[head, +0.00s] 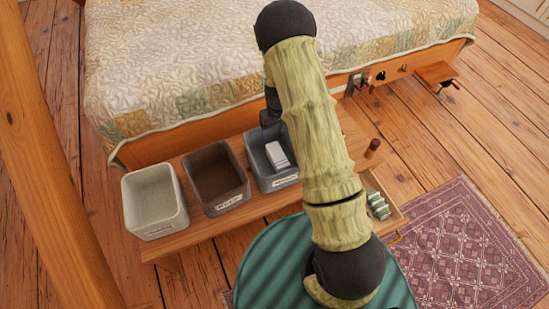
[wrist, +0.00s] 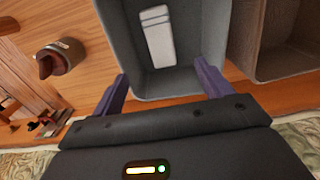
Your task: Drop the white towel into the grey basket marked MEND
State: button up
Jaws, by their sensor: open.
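The white towel (head: 277,154) is a folded, narrow bundle lying inside a grey basket (head: 253,152) on the low wooden bench. In the wrist view the towel (wrist: 158,40) rests in the grey basket (wrist: 119,28), leaning along the inside near the far wall. In the head view my arm hides most of the gripper.
A brown basket (head: 215,175) and a pale basket (head: 153,200) stand to the left on the bench (head: 205,230). A bed (head: 180,70) is behind. A brown peg-like object (head: 373,147) and green rolled items (head: 378,205) are at the right. A patterned rug (head: 470,240) lies right.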

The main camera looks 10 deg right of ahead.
notch_tip(320, 180, up, 13)
jog(key=p, duration=0.3)
jog(key=shift+r, duration=0.2)
dwell(0.6)
jog(key=s+r+m+t, duration=0.1)
jog(key=s+r, duration=0.5)
jog(key=s, duration=0.4)
jog(key=s+r+m+t, duration=0.1)
jog(key=s+r+t, duration=0.1)
jog(key=s+r, duration=0.7)
jog(key=w+p+v, duration=0.2)
jog(key=p+v, duration=1)
jog(key=p, duration=0.2)
jog(key=w+r+p+v, duration=0.1)
jog(key=w+p+v, duration=0.2)
jog(key=p+v, duration=0.9)
jog(key=shift+r+p, duration=0.5)
jog(key=shift+p, duration=0.35)
jog(key=shift+s, duration=0.1)
